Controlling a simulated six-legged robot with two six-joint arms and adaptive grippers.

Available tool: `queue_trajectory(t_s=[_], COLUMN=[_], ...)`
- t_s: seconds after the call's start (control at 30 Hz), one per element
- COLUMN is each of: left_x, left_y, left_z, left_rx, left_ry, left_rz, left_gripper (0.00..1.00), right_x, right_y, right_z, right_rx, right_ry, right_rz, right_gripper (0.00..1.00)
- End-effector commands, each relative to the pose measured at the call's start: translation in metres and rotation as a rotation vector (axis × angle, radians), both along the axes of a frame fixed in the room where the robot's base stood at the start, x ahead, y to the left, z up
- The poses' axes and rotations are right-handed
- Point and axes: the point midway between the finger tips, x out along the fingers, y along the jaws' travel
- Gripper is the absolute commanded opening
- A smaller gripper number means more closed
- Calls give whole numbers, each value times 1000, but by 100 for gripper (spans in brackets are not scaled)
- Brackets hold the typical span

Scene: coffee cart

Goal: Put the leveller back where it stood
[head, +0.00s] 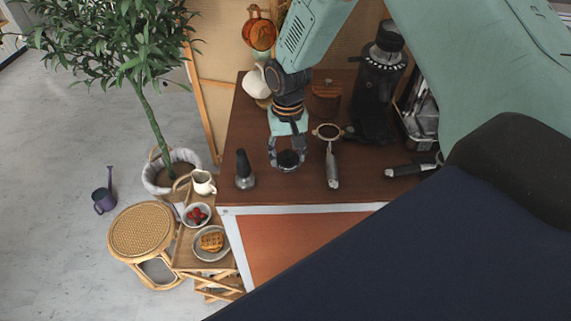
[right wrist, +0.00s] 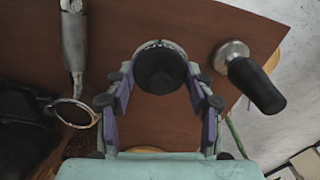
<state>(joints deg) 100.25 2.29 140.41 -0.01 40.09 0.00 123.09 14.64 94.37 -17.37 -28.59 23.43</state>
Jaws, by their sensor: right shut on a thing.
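The leveller (head: 289,159) is a short round black piece near the front of the brown cart top. In the right wrist view the leveller (right wrist: 160,72) shows a black top with a thin silvery rim. My right gripper (head: 288,152) comes down from above, its fingers on either side of the leveller and shut on it. The purple-padded fingers of my right gripper (right wrist: 161,95) also show in the right wrist view. I cannot tell whether the leveller's underside touches the cart top. My left gripper is not in view.
A tamper (head: 244,170) stands left of the leveller. A portafilter (head: 332,155) lies close on the right, another (head: 410,170) farther right. The cart's front edge is close.

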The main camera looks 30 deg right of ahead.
Motion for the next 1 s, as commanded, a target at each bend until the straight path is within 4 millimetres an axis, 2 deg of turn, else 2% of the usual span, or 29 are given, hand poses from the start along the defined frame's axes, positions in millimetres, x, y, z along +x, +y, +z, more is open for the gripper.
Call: queue_trajectory(t_s=[0.4,0.77,0.8,1.0], left_x=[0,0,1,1], left_y=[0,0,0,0], left_z=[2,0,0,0], left_rx=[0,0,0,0], left_ry=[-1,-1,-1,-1], left_rz=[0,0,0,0], left_gripper=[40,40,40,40], right_x=[4,6,6,6], right_y=[2,2,2,2], right_z=[-44,-48,-49,-48], right_rx=[-2,-1,-1,-1], right_ry=[-2,-4,-3,-3], right_rz=[3,2,2,2], right_gripper=[16,16,54,71])
